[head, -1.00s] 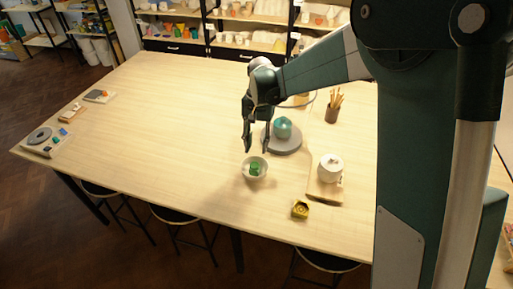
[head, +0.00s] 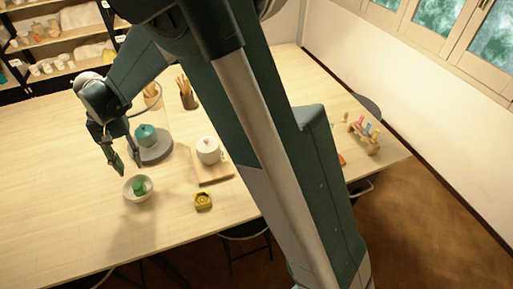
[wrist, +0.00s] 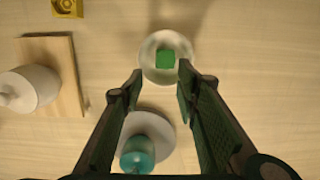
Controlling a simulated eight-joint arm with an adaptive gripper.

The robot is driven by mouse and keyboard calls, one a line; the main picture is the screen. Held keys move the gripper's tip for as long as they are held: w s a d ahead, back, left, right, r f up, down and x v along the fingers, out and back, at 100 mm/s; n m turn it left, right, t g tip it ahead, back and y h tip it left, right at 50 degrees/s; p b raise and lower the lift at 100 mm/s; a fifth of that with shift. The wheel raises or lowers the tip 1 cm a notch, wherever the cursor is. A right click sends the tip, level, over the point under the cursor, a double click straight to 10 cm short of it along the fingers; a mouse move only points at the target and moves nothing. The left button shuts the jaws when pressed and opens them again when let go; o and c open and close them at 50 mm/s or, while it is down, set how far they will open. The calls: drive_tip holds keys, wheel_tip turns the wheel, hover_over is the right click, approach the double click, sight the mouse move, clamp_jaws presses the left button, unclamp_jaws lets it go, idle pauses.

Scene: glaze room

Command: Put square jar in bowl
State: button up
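A small green square jar (head: 139,186) sits inside a white bowl (head: 127,194) on the table. In the wrist view the green jar (wrist: 165,59) lies near the middle of the bowl (wrist: 148,72). My gripper (head: 127,171) hangs just above and behind the bowl in the head view. In the wrist view my gripper (wrist: 158,82) has its two fingers apart with nothing between them, and the fingertips come near the bowl's edge. I cannot tell whether the jar touches the bowl's wall.
A teal lidded jar (head: 146,135) stands on a grey round turntable (head: 158,154) behind the bowl. A white jar (head: 208,150) stands on a wooden board (head: 216,176). A yellow item (head: 203,201) lies nearby, and a brush holder (head: 188,97) stands farther back.

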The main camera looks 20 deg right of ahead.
drive_tip(key=s+d+r+t, duration=0.1)
drive_tip(key=s+d+r, duration=0.2)
drive_tip(key=d+r, duration=0.35)
drive_tip(key=s+d+r+t+y, duration=0.15)
drive_tip(key=d+r, duration=0.25)
drive_tip(key=d, duration=0.6)
drive_tip(key=s+d+r+t+h, duration=0.1)
drive_tip(key=s+d+r+t, duration=0.1)
drive_tip(key=s+d+r, duration=0.45)
drive_tip(key=s+d+t, duration=0.2)
drive_tip(key=s+d, duration=0.5)
drive_tip(key=d, duration=0.2)
drive_tip(key=s+d+f+t, duration=0.1)
drive_tip(key=s+d+t, duration=0.1)
drive_tip(key=s+d, duration=0.5)
drive_tip(key=d, duration=0.3)
drive_tip(key=shift+d, duration=0.25)
